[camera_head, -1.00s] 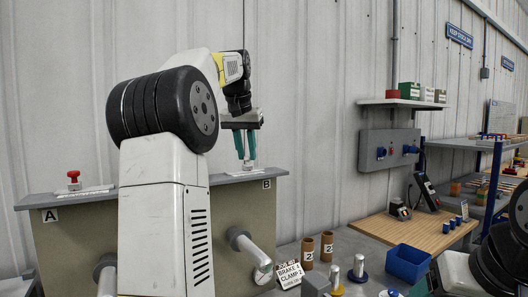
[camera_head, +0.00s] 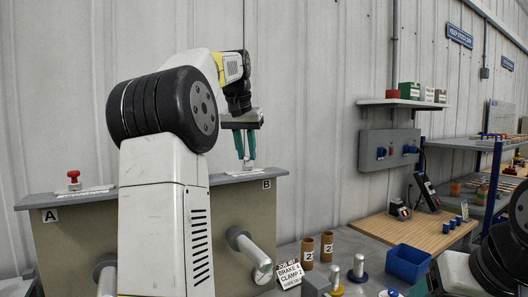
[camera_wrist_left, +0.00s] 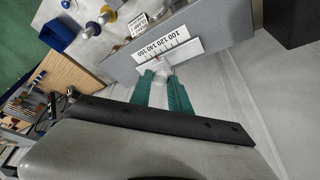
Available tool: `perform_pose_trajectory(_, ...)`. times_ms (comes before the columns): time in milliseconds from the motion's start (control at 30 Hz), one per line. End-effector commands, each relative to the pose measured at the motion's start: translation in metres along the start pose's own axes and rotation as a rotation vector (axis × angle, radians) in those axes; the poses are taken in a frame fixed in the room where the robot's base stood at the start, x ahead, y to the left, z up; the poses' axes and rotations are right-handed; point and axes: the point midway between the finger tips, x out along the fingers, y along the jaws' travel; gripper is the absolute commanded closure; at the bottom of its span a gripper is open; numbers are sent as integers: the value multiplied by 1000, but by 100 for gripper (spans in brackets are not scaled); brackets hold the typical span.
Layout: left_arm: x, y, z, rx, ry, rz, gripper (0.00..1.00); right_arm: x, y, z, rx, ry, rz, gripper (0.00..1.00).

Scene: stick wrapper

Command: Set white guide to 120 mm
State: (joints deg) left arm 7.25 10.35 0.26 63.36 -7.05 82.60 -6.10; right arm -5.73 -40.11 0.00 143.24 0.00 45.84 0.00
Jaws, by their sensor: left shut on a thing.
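My left gripper (camera_head: 246,166) points down at the top of the panel end marked B, with its teal fingers close together. In the left wrist view the left gripper (camera_wrist_left: 164,80) has its fingers on both sides of a small white guide (camera_wrist_left: 162,71) and is shut on it. The guide sits beside a white scale plate (camera_wrist_left: 178,50) printed with 100, 120, 140 and 160. A small red mark shows on the plate near the guide. The exact reading is too small to tell. My right gripper is out of view.
A red knob (camera_head: 73,177) stands on the panel top (camera_head: 110,196) at end A. A blue bin (camera_head: 408,262), brown cylinders (camera_head: 327,246) and a brake and clamp sign (camera_head: 289,274) are on the bench at the right. A grey wall rises behind the panel.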

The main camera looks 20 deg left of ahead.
Motion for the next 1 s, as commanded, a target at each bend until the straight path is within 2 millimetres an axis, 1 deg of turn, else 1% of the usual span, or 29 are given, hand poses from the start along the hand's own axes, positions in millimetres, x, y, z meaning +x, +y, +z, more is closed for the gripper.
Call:
perform_pose_trajectory(167,-1,-2,1,-1,1,-1,100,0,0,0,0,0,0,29)
perform_pose_trajectory(333,-6,-14,13,-2,0,0,100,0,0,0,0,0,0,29)
perform_pose_trajectory(567,-6,-14,13,0,0,0,100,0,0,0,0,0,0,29)
perform_pose_trajectory(600,-6,-14,13,0,0,0,72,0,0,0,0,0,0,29)
perform_pose_trajectory(700,-6,-14,13,0,0,0,55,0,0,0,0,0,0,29)
perform_pose_trajectory(1000,-6,-14,13,0,1,0,55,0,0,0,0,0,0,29)
